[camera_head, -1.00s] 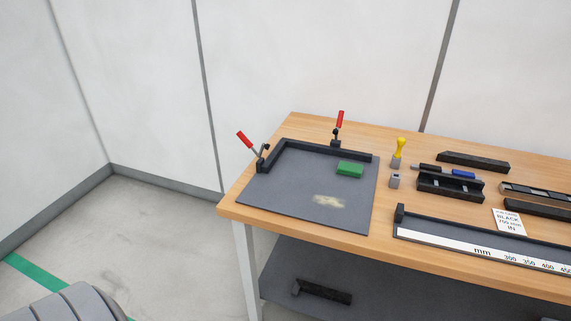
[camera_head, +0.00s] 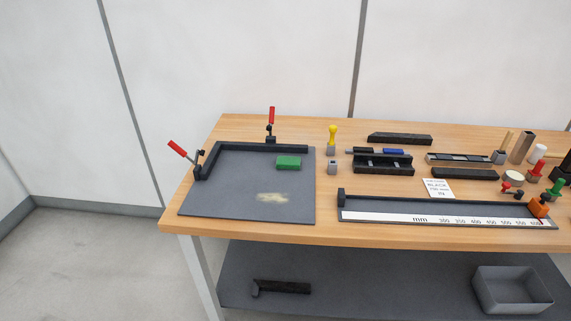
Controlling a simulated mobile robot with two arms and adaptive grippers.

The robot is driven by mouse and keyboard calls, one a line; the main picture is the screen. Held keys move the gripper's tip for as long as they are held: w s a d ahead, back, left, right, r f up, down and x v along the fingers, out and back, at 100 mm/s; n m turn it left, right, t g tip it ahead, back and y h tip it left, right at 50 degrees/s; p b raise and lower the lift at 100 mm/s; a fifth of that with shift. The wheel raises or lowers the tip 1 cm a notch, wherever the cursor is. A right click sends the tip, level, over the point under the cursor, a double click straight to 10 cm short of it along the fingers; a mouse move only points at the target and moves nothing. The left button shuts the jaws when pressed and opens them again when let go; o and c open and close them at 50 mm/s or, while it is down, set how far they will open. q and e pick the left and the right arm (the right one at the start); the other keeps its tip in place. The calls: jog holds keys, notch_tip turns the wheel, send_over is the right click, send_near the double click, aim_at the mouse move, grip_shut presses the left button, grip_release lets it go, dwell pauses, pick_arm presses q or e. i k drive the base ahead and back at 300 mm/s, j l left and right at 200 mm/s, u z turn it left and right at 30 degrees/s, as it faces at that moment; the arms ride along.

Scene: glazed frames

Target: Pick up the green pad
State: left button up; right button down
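The green pad (camera_head: 288,163) is a small flat block. It lies on the dark grey mat (camera_head: 225,208) at the left part of the wooden workbench, near the mat's upper right corner, just in front of the black L-shaped fence (camera_head: 250,149). A pale dusty patch (camera_head: 272,197) is on the mat in front of the pad. Neither of my grippers is in the camera_head view.
Two red-handled clamps (camera_head: 178,148) stand at the fence. Right of the mat are a yellow-handled tool (camera_head: 332,138), a black tool holder (camera_head: 383,165), a label card (camera_head: 438,188) and a long ruler stop (camera_head: 440,213). A grey bin (camera_head: 511,289) sits on the lower shelf.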

aim_at(283, 162)
jog(key=i+l+u, duration=0.1)
jog(key=i+u, duration=0.35)
jog(key=i+l+u, duration=0.2)
jog(key=u, duration=0.25)
jog(key=i+l, duration=0.05)
jog(key=i, duration=0.05)
